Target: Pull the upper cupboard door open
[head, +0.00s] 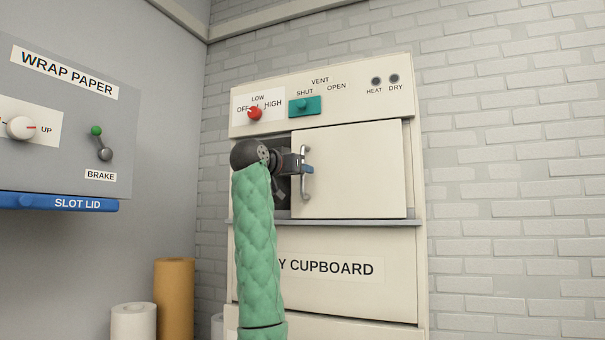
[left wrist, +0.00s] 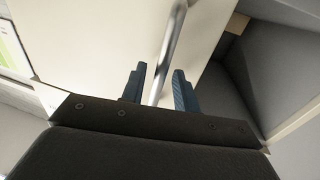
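The upper cupboard door (head: 355,172) is a cream panel standing partly open, with a dark gap along its left side. Its vertical metal handle (head: 306,188) is near the door's left edge. My left gripper (head: 307,169) is at the handle. In the left wrist view the handle bar (left wrist: 172,42) runs between the two blue fingers of my left gripper (left wrist: 158,82). The fingers stand apart, with a gap showing beside the bar, so it is around the handle and not clamped. The door (left wrist: 90,35) fills the upper left there. My right gripper is not in view.
The dark cupboard inside (left wrist: 285,75) shows on the right of the left wrist view. Above the door is a panel with a red knob (head: 255,114) and a teal vent slider (head: 305,106). A wrap paper unit (head: 60,130) and paper rolls (head: 174,300) stand at left.

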